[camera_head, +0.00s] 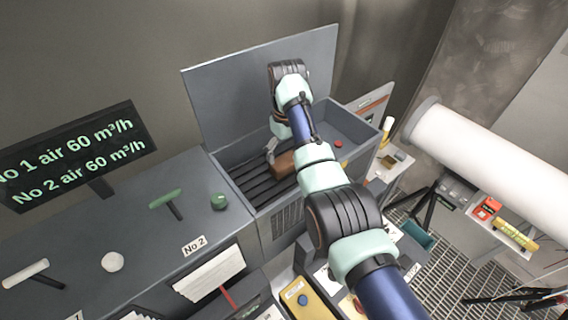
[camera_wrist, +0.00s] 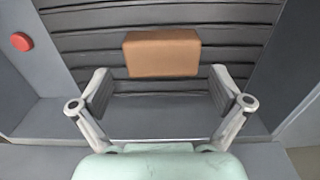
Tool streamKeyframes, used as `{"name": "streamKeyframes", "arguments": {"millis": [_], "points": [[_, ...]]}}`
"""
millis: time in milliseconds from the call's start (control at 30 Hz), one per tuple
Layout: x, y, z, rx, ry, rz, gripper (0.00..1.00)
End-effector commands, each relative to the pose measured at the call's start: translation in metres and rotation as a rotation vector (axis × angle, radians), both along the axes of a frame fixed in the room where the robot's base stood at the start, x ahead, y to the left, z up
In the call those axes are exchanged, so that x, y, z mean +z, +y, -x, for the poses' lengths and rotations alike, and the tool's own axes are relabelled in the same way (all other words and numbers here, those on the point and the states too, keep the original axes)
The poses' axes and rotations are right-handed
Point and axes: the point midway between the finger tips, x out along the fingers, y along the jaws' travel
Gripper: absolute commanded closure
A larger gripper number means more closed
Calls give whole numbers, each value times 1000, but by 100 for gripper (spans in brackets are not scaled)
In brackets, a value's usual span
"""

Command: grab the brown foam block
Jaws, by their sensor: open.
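The brown foam block (camera_wrist: 162,54) lies on the dark slatted floor of an open grey box, seen in the wrist view. It sits ahead of and between the two fingers of my gripper (camera_wrist: 161,95), which are spread wide and touch nothing that I can see. In the head view the block (camera_head: 284,166) shows partly beside my arm, inside the box. My gripper (camera_head: 271,148) is mostly hidden there behind my own wrist.
The grey box (camera_head: 232,160) has raised walls and an upright lid (camera_head: 225,95) behind. A red button (camera_head: 338,143) is on its right side panel. A console with handles and a green knob (camera_head: 219,201) stands to the left. A white cylinder (camera_head: 490,150) is at right.

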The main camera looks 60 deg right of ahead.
Motion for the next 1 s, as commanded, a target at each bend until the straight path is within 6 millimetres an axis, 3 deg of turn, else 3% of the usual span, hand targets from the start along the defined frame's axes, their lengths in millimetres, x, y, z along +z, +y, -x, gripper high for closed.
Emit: {"name": "streamKeyframes", "arguments": {"millis": [200, 300, 467, 667, 1000], "points": [[-35, 1, -2, 0, 2, -2, 0], [-42, 1, -2, 0, 2, -2, 0], [-43, 1, -2, 0, 1, -2, 0], [-43, 1, -2, 0, 0, -1, 30], [-36, 0, -3, 0, -1, 2, 31]]}}
